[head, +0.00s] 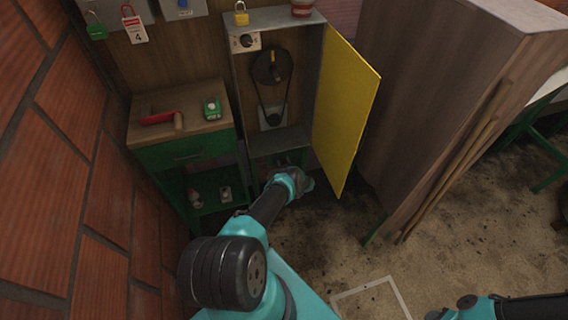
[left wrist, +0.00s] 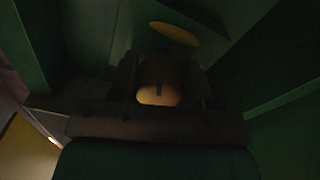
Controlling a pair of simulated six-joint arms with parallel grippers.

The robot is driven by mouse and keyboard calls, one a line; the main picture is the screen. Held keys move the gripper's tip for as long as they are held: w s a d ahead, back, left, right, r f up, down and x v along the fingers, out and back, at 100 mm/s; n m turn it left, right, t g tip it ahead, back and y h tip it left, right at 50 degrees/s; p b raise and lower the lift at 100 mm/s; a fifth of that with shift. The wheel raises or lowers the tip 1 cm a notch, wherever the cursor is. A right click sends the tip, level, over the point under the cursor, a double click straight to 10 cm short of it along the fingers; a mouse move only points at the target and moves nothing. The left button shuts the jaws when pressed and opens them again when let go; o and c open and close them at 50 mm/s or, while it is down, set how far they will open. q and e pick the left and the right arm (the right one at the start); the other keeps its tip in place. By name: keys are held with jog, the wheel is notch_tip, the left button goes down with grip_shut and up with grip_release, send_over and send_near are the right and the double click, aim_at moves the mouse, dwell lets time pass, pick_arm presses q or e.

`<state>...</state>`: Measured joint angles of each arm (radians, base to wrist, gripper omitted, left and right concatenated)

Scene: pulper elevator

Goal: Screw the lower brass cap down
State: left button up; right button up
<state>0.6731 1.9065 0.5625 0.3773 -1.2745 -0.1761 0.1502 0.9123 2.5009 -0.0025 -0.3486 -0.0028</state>
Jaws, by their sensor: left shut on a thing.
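The lower brass cap (left wrist: 158,95) shows as a dull orange, rounded piece with a dark slot or mark in the dim left wrist view. My left gripper (left wrist: 160,80) is shut on it, with a dark finger on each side. A second brass-coloured oval (left wrist: 175,33) lies just beyond, on a green surface. In the head view my left arm reaches down to the foot of the grey cabinet, and its wrist hides the cap there. My right arm shows only in part at the bottom right corner; its gripper is out of view.
The grey cabinet (head: 238,95) holds a belt and pulley (head: 272,68); its yellow door (head: 345,110) hangs open right of my left wrist. A green bench (head: 180,152) stands left. A wooden partition (head: 440,90) stands right.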

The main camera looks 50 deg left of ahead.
pick_arm(q)
jog(key=m, duration=0.5)
jog(key=shift+m, duration=0.4)
jog(key=m, duration=0.4)
jog(key=shift+a+m, duration=0.1)
jog(key=shift+m, duration=0.3)
jog(key=shift+r, duration=0.1)
jog(key=o, duration=0.9)
jog(key=shift+s, duration=0.1)
jog(key=shift+o, duration=0.2)
jog(key=v, duration=1.7)
jog(key=shift+d, duration=0.2)
